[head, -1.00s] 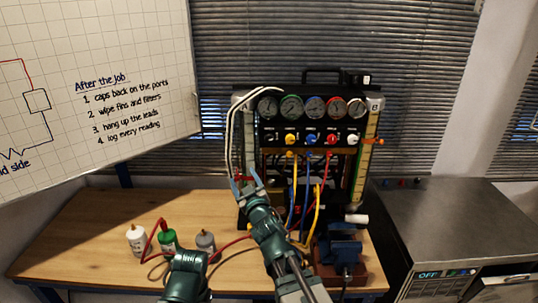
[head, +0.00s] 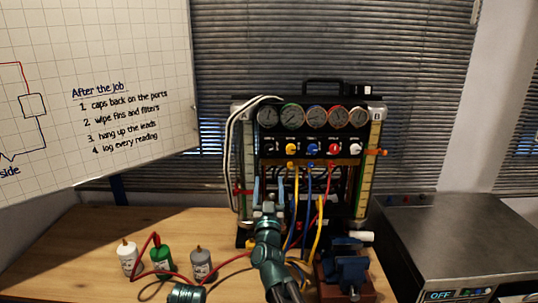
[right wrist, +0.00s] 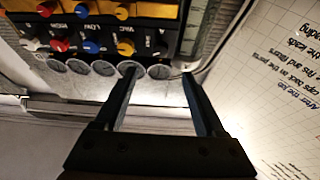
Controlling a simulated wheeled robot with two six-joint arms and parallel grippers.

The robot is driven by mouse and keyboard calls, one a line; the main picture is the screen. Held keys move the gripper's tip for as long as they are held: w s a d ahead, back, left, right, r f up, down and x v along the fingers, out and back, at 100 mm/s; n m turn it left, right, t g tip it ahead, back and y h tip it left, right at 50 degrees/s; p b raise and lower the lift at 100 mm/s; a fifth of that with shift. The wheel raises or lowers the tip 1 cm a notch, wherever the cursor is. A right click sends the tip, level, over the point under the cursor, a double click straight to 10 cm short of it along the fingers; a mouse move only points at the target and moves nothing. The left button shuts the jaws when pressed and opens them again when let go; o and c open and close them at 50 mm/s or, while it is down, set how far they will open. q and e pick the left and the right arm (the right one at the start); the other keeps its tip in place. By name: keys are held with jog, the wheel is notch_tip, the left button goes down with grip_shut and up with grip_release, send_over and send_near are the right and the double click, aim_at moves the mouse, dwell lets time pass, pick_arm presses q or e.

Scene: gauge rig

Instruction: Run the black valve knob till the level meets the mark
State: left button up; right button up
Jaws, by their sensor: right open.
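The gauge rig (head: 322,130) stands at the back of the bench, with a row of knobs under its dials. The black valve knob (head: 268,148) looks to be the dark one at the row's left end, hard to make out against the black panel. Sight tube A (head: 249,150) is on the left with a red pointer (head: 241,191); sight tube B (head: 371,165) is on the right with an orange pointer (head: 376,152). I cannot read the liquid levels. My right gripper (head: 269,187) is open and empty, below the black knob.
Yellow, blue and red hoses hang below the knobs, right of my gripper. A vise (head: 346,266) stands at the bench's right. White, green (head: 161,261) and grey bottles stand at front left. A whiteboard (head: 95,90) hangs at upper left.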

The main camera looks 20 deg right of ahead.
aim_at(269, 151)
jog(key=p+x, duration=0.4)
jog(key=x, duration=0.9)
jog(key=shift+w+p, duration=0.2)
jog(key=shift+p, duration=0.2)
grip_shut()
